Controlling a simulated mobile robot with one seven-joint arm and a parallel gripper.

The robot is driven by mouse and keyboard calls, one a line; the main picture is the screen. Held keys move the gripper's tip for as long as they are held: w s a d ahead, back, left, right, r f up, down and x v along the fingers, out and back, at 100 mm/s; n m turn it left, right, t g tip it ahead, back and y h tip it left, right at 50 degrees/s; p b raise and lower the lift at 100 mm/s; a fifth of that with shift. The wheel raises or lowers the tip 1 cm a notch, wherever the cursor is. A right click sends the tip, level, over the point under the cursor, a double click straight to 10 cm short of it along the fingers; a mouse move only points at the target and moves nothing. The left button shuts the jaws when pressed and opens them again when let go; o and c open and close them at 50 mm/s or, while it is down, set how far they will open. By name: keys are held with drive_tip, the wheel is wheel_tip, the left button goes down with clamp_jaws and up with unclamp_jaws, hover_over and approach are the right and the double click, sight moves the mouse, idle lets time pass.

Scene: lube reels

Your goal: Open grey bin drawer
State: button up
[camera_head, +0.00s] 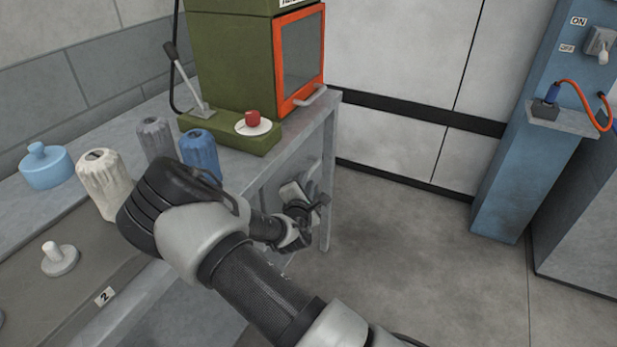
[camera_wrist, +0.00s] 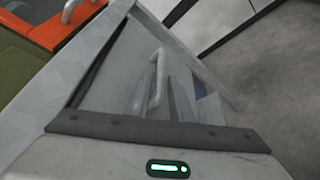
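My gripper (camera_head: 316,198) is by the open side of the grey workbench, below its top. In the wrist view a pale grey bar handle (camera_wrist: 157,78) stands just beyond the dark edge of my gripper's body, in front of grey panels under the bench top. These grey panels (camera_wrist: 182,98) look like the bin drawer's front, but I cannot tell how far it is out. My arm and the bench hide the drawer in the head view. Grey fingers and grey panels blend together, so the finger gap and any contact with the handle are unclear.
Open floor (camera_head: 410,225) lies right, before a blue post (camera_head: 510,170).

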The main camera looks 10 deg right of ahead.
drive_tip(key=x, duration=0.5)
drive_tip(key=shift+w+d+f+b, duration=0.1)
drive_tip(key=shift+w+b, duration=0.2)
drive_tip(key=shift+b, duration=0.05)
clamp_jaws()
